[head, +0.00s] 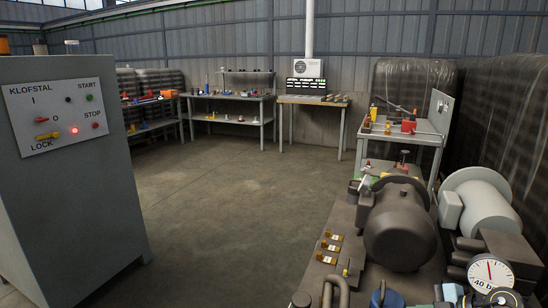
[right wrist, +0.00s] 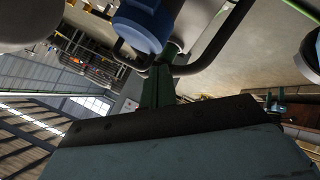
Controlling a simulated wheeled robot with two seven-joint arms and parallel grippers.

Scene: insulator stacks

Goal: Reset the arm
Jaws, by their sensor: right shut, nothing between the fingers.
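My right gripper (right wrist: 159,75) shows in the right wrist view as narrow dark green fingers, closed together, beyond a wide dark-edged housing. Nothing is visible between the fingers. A blue rounded part (right wrist: 140,25) and a bent dark tube (right wrist: 215,55) appear close to the fingertips in that view; I cannot tell whether they touch. Neither of my arms nor grippers shows in the head view, and my left gripper is in no view.
A grey control cabinet (head: 75,190) with a lit red lamp stands at left. A dark machine with a tank (head: 400,230), pipes and a pressure gauge (head: 490,272) fills the lower right. Workbenches (head: 233,97) line the back. The middle floor (head: 235,200) is clear.

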